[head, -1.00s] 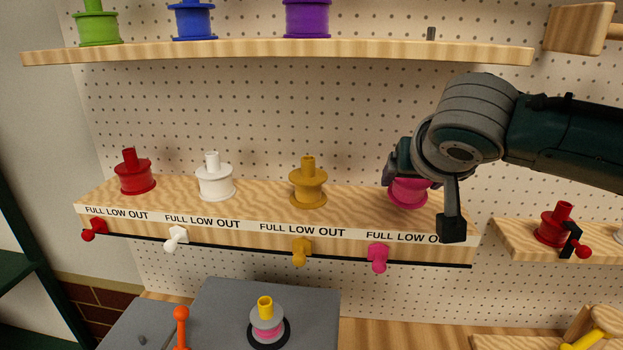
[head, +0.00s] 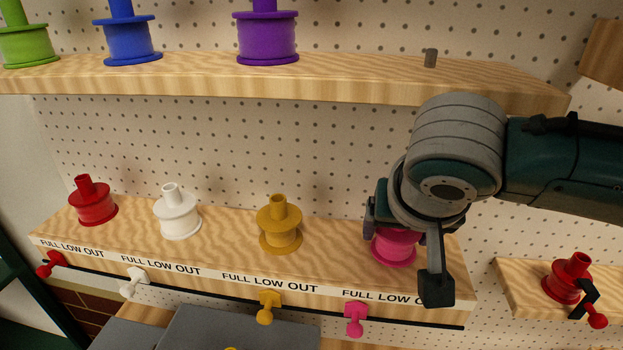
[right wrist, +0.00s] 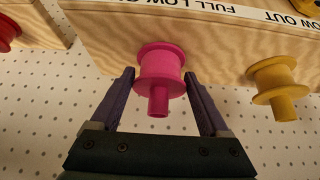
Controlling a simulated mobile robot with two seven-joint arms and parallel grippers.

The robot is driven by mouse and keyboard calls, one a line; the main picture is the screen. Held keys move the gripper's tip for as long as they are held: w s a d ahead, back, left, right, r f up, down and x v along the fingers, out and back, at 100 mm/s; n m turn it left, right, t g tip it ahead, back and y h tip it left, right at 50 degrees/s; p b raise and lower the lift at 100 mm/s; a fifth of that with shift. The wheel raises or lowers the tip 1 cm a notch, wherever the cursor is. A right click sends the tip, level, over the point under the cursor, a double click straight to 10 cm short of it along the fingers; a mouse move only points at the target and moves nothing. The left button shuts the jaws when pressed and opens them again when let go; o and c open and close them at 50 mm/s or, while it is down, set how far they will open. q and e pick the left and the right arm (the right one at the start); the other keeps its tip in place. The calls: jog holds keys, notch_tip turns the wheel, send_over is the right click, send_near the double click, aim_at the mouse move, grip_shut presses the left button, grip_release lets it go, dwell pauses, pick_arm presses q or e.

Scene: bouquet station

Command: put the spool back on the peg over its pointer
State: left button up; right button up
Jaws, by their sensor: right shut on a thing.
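The pink spool (head: 393,248) is upright at the right end of the lower shelf (head: 330,262). Its pink pointer (head: 355,318) hangs at the shelf's front edge, below and a little left of it. My right gripper (head: 402,250) is shut on the pink spool, with one finger on each side. In the right wrist view the spool (right wrist: 161,70) sits between the two fingers (right wrist: 160,80), its flange close against the wood. I cannot tell whether it rests fully on the shelf; any peg under it is hidden. My left gripper is not in view.
Gold (head: 279,225), white (head: 177,212) and red (head: 93,202) spools stand left on the same shelf. The upper shelf (head: 330,86) holds green, blue and purple spools and a bare peg (head: 430,58). Another shelf with a red spool (head: 568,280) is at right.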

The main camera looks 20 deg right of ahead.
jog(key=o, duration=1.4)
jog(key=shift+f, duration=0.1)
jog(key=shift+r, duration=0.35)
jog(key=v, duration=1.1)
jog(key=s+a+f+n+g+y, duration=0.1)
jog(key=s+a+f+n+y, duration=0.4)
jog(key=s, duration=0.3)
jog(key=s+d+f+n+g+h, duration=0.1)
jog(key=s+d+f+n, duration=0.1)
jog(key=s+f, duration=0.3)
jog(key=s+n, duration=0.1)
jog(key=s, duration=0.1)
jog(key=shift+s+b, duration=0.35)
jog(key=shift+b, duration=0.05)
notch_tip(320, 180, up, 10)
jog(key=p, duration=1)
